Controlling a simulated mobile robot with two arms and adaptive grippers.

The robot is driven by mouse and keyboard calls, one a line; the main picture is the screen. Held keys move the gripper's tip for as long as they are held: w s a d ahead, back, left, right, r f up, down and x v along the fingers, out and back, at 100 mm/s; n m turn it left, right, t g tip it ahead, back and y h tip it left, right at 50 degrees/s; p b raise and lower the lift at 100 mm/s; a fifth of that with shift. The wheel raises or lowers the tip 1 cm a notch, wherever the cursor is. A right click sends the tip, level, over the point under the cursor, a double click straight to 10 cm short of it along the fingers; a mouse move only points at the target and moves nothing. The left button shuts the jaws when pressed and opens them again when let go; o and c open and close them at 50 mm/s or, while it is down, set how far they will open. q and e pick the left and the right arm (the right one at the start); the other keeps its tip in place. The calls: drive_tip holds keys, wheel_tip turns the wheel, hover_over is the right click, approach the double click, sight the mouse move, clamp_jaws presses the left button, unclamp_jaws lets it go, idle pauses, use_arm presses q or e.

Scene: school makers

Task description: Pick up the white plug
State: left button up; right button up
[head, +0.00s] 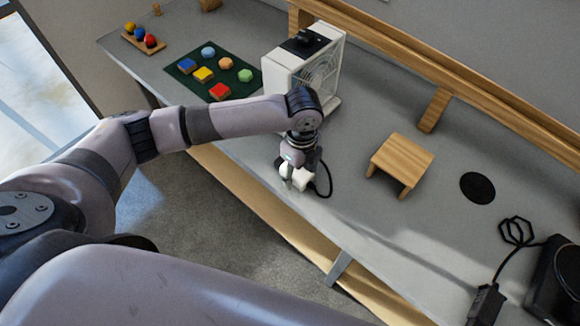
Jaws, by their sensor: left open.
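A small white plug (302,176) is near the front edge of the grey bench. A black cable loop shows just right of it. My left gripper (290,184) points down at the plug, and its fingers partly cover it. The gripper is open. I cannot tell whether the plug is between the fingers or only beside them. My right gripper is not in view.
A white fan box (285,75) stands behind my left wrist. A green mat (188,82) with coloured blocks lies left of it. Right are a small wooden stand (403,158), a black disc (477,188) and a black device (556,280) with a cable.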

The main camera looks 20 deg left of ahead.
sight(300, 173)
use_arm(q)
drive_tip(key=shift+f, duration=0.6)
drive_tip(key=shift+c, duration=0.5)
drive_tip(key=c, duration=1.2)
wheel_tip(300, 173, up, 20)
drive_tip(key=shift+r+b, duration=0.1)
drive_tip(key=shift+b, duration=0.25)
